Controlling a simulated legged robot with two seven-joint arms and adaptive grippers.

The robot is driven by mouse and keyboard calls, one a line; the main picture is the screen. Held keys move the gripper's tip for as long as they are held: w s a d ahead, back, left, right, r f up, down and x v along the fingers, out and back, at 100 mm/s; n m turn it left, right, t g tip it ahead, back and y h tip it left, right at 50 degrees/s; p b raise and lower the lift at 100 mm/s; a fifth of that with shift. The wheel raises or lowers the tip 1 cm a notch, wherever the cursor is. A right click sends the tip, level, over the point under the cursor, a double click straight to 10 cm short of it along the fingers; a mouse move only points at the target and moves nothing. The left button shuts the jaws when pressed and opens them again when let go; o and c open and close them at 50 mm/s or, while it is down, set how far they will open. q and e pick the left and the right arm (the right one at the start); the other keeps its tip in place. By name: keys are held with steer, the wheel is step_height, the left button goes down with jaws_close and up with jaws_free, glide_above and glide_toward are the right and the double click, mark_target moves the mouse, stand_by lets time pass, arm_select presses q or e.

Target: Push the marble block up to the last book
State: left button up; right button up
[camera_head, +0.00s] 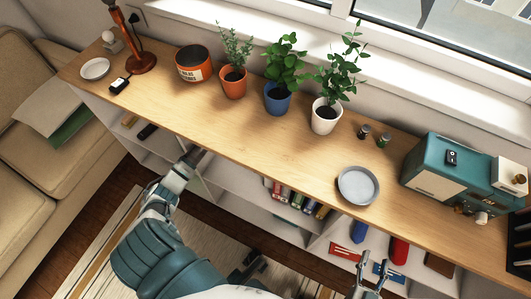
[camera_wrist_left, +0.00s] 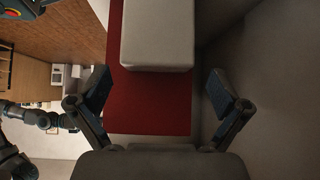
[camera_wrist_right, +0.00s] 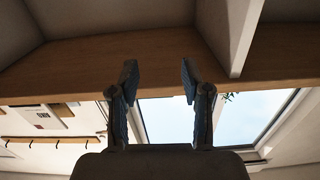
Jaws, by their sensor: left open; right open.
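In the left wrist view a pale grey block (camera_wrist_left: 157,35), which looks like the marble block, stands ahead between the finger lines, with a flat red surface (camera_wrist_left: 150,115) behind it, perhaps a book cover. My left gripper (camera_wrist_left: 158,82) is open, and its fingers do not touch the block. In the head view my left gripper (camera_head: 192,160) reaches to the shelf under the worktop, and the block is not clearly visible there. Several books (camera_head: 295,200) stand in a middle compartment. My right gripper (camera_head: 373,261) is open and empty in front of the right shelf.
The wooden worktop (camera_head: 235,130) overhangs the shelves and carries potted plants, a plate (camera_head: 358,185) and a teal machine (camera_head: 440,170). Shelf dividers stand beside the books. A red object (camera_head: 399,251) and other items sit in the right compartment. A sofa (camera_head: 30,190) stands at left.

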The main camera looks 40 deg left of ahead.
arm_select(q)
steer(key=b+x, duration=0.1)
steer(key=x, duration=0.6)
steer(key=shift+d+b, duration=0.4)
steer(key=shift+d, duration=0.15)
arm_select(e)
steer(key=r+t, duration=0.3)
steer(key=r, duration=0.1)
steer(key=shift+s+d+r+t+y, duration=0.1)
steer(key=shift+s+d+t+y, duration=0.1)
steer(key=shift+s+t+y, duration=0.15)
arm_select(q)
steer(key=shift+a, duration=0.1)
arm_select(e)
steer(key=shift+w+a, duration=0.1)
arm_select(q)
steer(key=shift+a, duration=0.15)
steer(key=c, duration=1.4)
steer(key=o, duration=1.4)
arm_select(e)
steer(key=shift+w, duration=0.1)
